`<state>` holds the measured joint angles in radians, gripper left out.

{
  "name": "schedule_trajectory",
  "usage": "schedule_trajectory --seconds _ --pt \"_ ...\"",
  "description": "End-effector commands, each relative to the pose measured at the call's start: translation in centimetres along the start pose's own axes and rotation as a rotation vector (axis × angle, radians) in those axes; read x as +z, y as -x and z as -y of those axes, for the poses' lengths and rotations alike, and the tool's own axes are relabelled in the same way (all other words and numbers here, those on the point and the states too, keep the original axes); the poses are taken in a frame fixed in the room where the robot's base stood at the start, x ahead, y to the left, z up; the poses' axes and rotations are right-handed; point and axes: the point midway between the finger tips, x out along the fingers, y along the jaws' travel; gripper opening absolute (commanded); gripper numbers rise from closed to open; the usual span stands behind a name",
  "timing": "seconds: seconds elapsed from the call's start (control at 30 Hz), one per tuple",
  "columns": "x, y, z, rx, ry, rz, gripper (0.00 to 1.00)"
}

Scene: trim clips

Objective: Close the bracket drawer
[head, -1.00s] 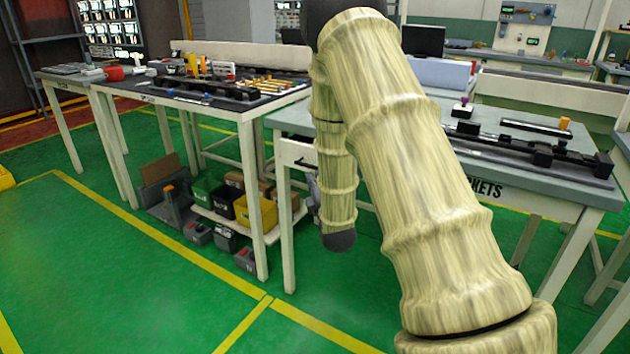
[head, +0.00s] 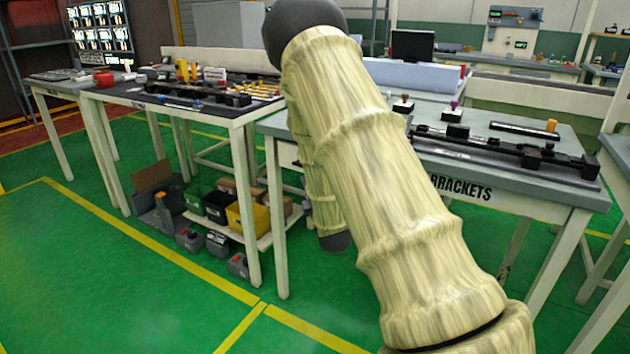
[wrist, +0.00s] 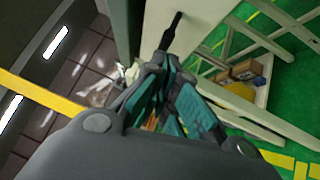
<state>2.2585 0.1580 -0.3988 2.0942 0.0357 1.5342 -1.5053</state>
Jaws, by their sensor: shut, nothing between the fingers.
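The brackets table (head: 560,186) has a grey top and a dark "BRACKETS" label on its edge. A pale drawer front (head: 286,153) shows under its left part, mostly hidden behind my arm; how far it stands out cannot be told. In the wrist view a pale panel (wrist: 195,28), apparently the drawer front, carries a dark bar handle (wrist: 172,30). My gripper (wrist: 153,68) is shut and empty, its tips close to the lower end of the handle. Contact cannot be told. My arm hides the gripper in the head view.
A second workbench (head: 225,114) with tools stands to the left. On its low shelf are a yellow bin (head: 246,217) and other bins, with grey boxes on the floor. A black rail fixture (head: 500,150) lies on the brackets table. The green floor (head: 90,270) in front is open.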

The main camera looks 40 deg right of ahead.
Motion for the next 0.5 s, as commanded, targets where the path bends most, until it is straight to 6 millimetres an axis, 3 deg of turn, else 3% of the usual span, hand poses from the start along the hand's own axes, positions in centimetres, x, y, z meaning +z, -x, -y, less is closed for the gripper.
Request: schedule_trajectory --seconds 0.1,0.5 --pt "-1.9 1.2 0.1 -0.002 0.001 -0.008 0.00" --pt "-1.5 8.6 0.1 -0.006 0.002 -0.004 0.00"
